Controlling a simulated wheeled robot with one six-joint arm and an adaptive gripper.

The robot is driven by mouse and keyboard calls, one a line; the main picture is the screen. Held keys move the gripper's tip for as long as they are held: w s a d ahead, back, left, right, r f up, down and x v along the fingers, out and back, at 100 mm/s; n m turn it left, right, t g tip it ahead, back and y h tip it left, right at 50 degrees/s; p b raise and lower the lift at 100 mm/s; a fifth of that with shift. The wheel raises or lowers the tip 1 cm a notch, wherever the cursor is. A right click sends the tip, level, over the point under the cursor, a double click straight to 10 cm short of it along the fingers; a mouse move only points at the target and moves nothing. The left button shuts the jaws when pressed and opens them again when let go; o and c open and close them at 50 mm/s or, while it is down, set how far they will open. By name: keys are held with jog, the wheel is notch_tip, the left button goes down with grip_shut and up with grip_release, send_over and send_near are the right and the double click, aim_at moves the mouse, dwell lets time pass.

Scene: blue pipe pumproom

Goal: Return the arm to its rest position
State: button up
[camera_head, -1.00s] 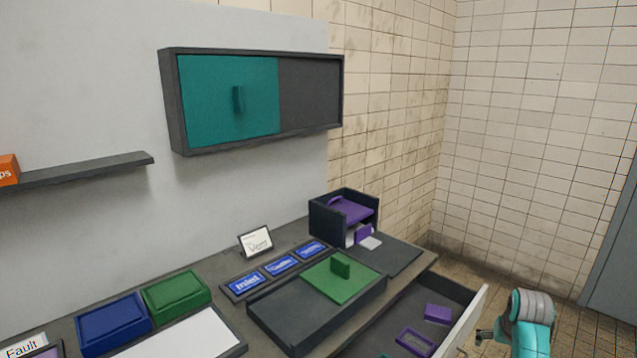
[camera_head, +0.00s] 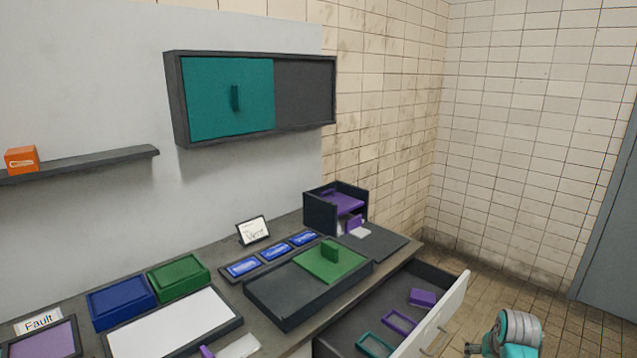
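Part of my arm (camera_head: 515,332), teal with a grey ribbed joint, shows at the bottom right edge, in front of the open drawer. A small dark piece sticks out to its left. The fingertips of my gripper do not show, so its state and anything in it are hidden. The arm appears apart from the drawer front (camera_head: 440,318).
An open drawer (camera_head: 345,338) holds a purple block (camera_head: 422,297) and purple and teal frames. The bench carries a tray with a green sliding lid (camera_head: 330,262), blue and green boxes and a dark purple-shelved box (camera_head: 318,214). A teal-door cabinet (camera_head: 228,97) hangs above.

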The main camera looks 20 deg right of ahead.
jog(key=s+a+f+n+t, duration=0.2)
jog(key=a+f, duration=0.9)
jog(key=a, duration=0.4)
jog(key=s+a+f+n+t, duration=0.25)
jog(key=s+a, duration=0.75)
jog(key=a, duration=0.5)
jog(key=s+a+r+n+t+y, duration=0.15)
jog(key=s+a+r+t, duration=0.35)
jog(key=s+a, duration=0.6)
jog(key=s+a+r+n+t+y, duration=0.1)
jog(key=s+a+r+n+y, duration=0.1)
jog(key=s+r, duration=1)
notch_tip(320, 180, up, 3)
jog(key=shift+s+a+r+n+t, duration=0.15)
jog(key=shift+s+a+n+t, duration=0.2)
jog(key=shift+a, duration=0.45)
